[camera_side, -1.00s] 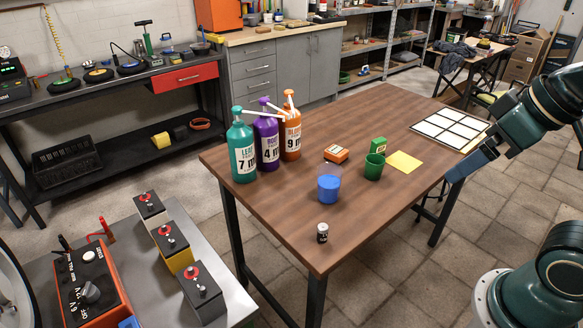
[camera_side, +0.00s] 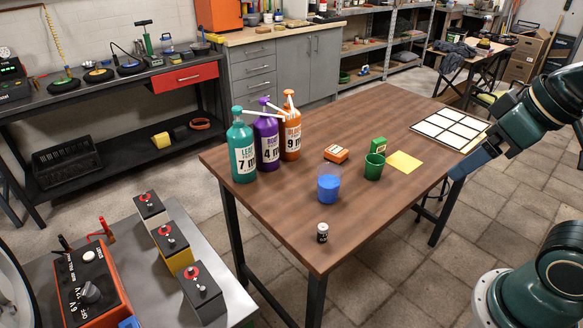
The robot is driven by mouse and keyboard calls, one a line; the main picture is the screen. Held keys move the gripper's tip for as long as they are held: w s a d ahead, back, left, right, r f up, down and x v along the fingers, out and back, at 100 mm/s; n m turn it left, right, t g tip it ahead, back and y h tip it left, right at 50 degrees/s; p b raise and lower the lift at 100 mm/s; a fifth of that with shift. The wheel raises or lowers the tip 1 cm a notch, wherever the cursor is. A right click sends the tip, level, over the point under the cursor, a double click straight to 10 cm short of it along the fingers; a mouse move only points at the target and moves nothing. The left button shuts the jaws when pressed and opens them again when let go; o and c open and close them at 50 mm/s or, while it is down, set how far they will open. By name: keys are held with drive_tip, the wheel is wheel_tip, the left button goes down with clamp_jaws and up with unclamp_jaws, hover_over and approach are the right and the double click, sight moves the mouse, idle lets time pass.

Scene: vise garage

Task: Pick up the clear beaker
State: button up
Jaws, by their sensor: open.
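The clear beaker (camera_side: 328,184) stands upright on the wooden table (camera_side: 270,215), toward its front middle. It holds blue contents most of the way up, and a clear rim shows above them. My gripper (camera_side: 466,167) is at the right edge of the table, well apart from the beaker. It is open, and nothing shows between its blue fingers, though they are seen nearly edge-on.
A green cup (camera_side: 374,167) stands close right of the beaker. A small canister (camera_side: 322,232) stands in front. Pump bottles (camera_side: 266,140) stand at left. A white grid panel (camera_side: 450,130) lies at right.

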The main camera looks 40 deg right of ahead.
drive_tip(key=w+d+f+n+g+y, duration=0.1)
drive_tip(key=w+f+n+y, duration=0.2)
drive_tip(key=w, duration=0.5)
drive_tip(key=w+d+f+n+g+y, duration=0.15)
drive_tip(key=w+f+n, duration=0.3)
drive_tip(key=w, duration=0.45)
drive_tip(key=w+d+f+n+t+y, duration=0.1)
drive_tip(key=w+d+f+t+y, duration=0.1)
drive_tip(key=d+f, duration=0.4)
drive_tip(key=w+d+f+n+t+y, duration=0.1)
drive_tip(key=w+d+f+t+y, duration=0.2)
drive_tip(key=d+f, duration=0.4)
wheel_tip(320, 180, down, 4)
drive_tip(key=shift+w+r+t+y, duration=0.25)
drive_tip(key=shift+w+t+y, duration=0.15)
drive_tip(key=shift+w, duration=0.35)
drive_tip(key=shift+x, duration=4.3)
